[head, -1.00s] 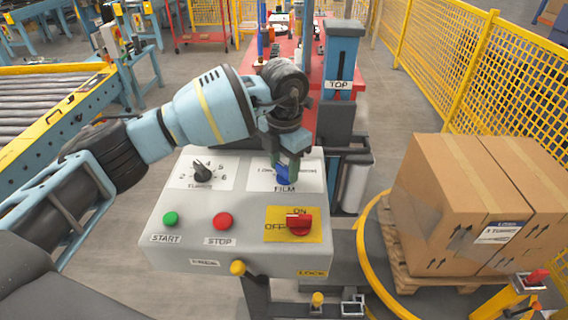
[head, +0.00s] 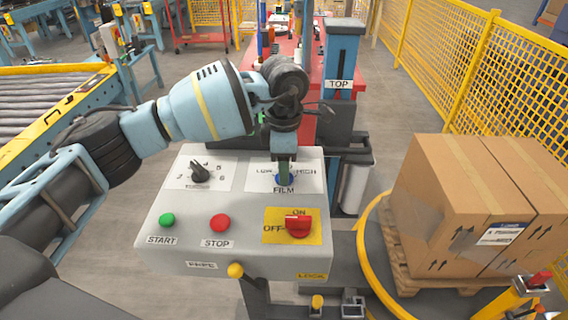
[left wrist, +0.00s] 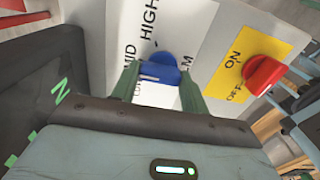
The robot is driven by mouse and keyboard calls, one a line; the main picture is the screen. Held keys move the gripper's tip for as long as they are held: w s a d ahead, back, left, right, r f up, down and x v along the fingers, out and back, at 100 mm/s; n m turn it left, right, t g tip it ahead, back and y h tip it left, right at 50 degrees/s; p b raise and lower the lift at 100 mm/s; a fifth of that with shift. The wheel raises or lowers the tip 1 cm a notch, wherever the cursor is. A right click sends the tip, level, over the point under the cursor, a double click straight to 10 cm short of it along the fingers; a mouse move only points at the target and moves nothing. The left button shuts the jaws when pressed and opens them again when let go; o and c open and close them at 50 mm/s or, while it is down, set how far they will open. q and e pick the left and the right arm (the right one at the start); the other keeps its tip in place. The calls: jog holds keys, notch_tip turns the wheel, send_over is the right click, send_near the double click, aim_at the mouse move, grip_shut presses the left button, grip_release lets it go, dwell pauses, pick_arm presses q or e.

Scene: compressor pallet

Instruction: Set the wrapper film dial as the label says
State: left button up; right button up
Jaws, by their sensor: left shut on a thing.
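The blue film dial (head: 285,180) is on the light grey control panel (head: 150,238), above the FILM label and between the LOW and HIGH marks. My left gripper (head: 284,172) reaches down onto it and is shut on it. In the left wrist view the blue dial (left wrist: 160,68) sits between the two green fingers, beside the MID and HIGH marks. The LOW mark is partly covered there, and I cannot tell where the pointer aims. A white and blue label (head: 502,234) is on the carton (head: 440,195); its print is too small to read surely. My right gripper is not in view.
Near the dial are a red ON/OFF switch (head: 298,226), a black numbered knob (head: 200,174), a green START button (head: 167,220) and a red STOP button (head: 220,223). A yellow ring (head: 365,262) surrounds the pallet. A blue TOP column (head: 342,60) stands behind the panel.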

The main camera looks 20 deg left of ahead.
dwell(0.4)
pick_arm(q)
jog(key=o, duration=1)
jog(key=shift+r, duration=0.5)
notch_tip(320, 180, up, 7)
jog(key=shift+f, duration=0.1)
